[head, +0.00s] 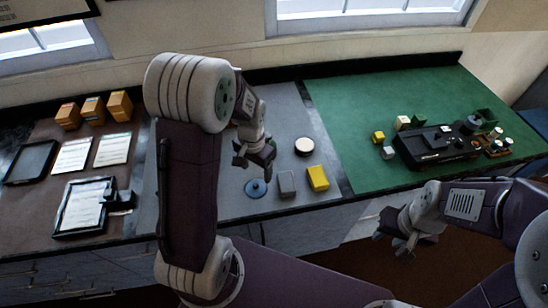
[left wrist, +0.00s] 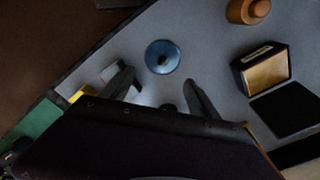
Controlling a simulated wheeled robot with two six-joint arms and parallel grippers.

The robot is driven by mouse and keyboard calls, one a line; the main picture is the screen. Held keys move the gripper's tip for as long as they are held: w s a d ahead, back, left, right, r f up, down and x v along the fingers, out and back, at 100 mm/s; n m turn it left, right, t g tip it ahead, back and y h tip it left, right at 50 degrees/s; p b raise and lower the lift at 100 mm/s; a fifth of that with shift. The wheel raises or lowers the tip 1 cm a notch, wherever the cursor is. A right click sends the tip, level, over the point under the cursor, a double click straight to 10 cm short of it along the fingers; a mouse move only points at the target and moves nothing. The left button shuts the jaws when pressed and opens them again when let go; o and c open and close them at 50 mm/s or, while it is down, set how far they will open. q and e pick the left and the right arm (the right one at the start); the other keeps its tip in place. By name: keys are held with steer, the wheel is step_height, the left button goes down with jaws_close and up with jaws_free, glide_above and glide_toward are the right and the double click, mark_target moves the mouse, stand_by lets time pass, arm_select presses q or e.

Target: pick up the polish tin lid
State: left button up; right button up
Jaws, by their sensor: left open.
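The polish tin lid, seen as a blue round disc with a small knob on top (head: 256,188), lies flat on the grey mat near its front edge. In the left wrist view the lid (left wrist: 162,56) lies just beyond the fingertips. My left gripper (head: 255,163) is above the mat, slightly behind the lid in the head view. Its fingers are spread and empty, and the left wrist view shows the gap between them (left wrist: 160,98). My right gripper (head: 398,241) is low in front of the green mat, away from the lid; its opening is unclear.
A grey block (head: 286,183), a yellow block (head: 318,178) and a round tin with a pale top (head: 304,146) stand right of the lid. The left wrist view shows a brown round object (left wrist: 248,10) and a black box with a tan face (left wrist: 264,68).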

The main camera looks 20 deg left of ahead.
mark_target(255, 186)
arm_select(q)
steer(key=shift+s+a+r+p, duration=0.45)
steer(key=shift+p, duration=0.25)
steer(key=f, duration=0.2)
steer(key=w+f, duration=0.1)
steer(key=shift+d+f, duration=0.15)
steer(key=shift+f, duration=0.25)
steer(key=shift+w+f, duration=0.15)
steer(key=shift+f, duration=0.05)
steer(key=shift+f+p, duration=0.15)
steer(key=shift+p, duration=0.15)
steer(key=f, duration=0.2)
steer(key=s+f, duration=0.1)
steer(key=f, duration=0.1)
steer(key=shift+s+p, duration=0.15)
steer(key=shift+p, duration=0.25)
steer(key=shift+f, duration=0.3)
steer(key=shift+w+f, duration=0.1)
steer(key=shift+w, duration=0.25)
steer(key=shift+s, duration=0.25)
jaws_close()
arm_select(e)
steer(key=r, duration=0.3)
steer(key=shift+w+d+r, duration=0.15)
steer(key=shift+w+r, duration=0.1)
steer(key=shift+r, duration=0.1)
